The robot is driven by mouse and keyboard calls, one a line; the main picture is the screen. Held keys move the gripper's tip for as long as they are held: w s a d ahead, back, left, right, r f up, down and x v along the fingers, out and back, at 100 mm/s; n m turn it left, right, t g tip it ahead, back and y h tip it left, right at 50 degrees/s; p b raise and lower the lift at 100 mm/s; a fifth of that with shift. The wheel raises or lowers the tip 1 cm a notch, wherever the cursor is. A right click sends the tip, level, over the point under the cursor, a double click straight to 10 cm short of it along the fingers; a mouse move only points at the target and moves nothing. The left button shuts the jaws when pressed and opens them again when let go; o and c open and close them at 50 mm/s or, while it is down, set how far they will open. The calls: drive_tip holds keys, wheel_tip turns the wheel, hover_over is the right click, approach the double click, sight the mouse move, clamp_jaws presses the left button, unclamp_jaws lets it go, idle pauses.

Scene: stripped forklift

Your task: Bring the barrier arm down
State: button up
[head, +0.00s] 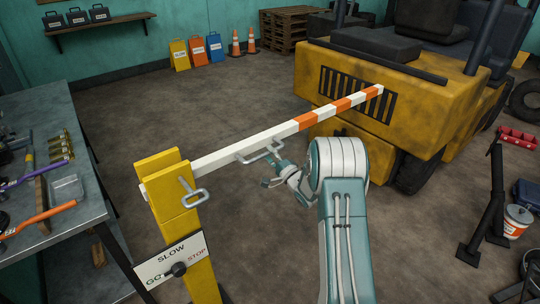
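The barrier arm (232,148) is a long white bar with orange bands toward its far end. It runs from the yellow post (176,215) at the left up toward the right, its tip in front of the forklift. A grey loop handle (260,151) is fixed along the bar. My gripper (270,172) is just below and right of this handle, its fingers spread and pointing left. It looks empty, and I see no grip on the handle. A grey pin with a loop handle (191,194) sits at the post's top.
A sign plate with a black knob (178,269) is on the post. A workbench (35,236) with tools stands at the left. The yellow forklift (410,90) is behind at the right. A black stand (490,215) is at the right. Floor left of the bar is clear.

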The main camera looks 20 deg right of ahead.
drive_tip(key=shift+s, duration=0.1)
drive_tip(key=v, duration=1.1)
drive_tip(key=shift+s+f, duration=0.2)
drive_tip(key=shift+s, duration=0.15)
drive_tip(key=shift+d, duration=0.1)
wheel_tip(320, 180, up, 9)
drive_tip(key=w+a+n+g+h, duration=0.2)
drive_tip(key=a+n+g+h, duration=0.1)
drive_tip(key=n+h, duration=0.1)
drive_tip(key=s+a+r+n+g+h, duration=0.3)
drive_tip(key=s+a+r, duration=0.1)
drive_tip(key=s+r, duration=0.3)
drive_tip(key=s+a+r+n+g, duration=0.1)
drive_tip(key=s+a+n+g, duration=0.3)
drive_tip(key=s, duration=0.9)
drive_tip(key=s+a+r+n+g+y, duration=0.1)
drive_tip(key=s+a+n+g, duration=0.2)
drive_tip(key=s+a, duration=0.4)
drive_tip(key=s+n, duration=0.1)
drive_tip(key=s, duration=0.6)
drive_tip(key=shift+a+g, duration=0.4)
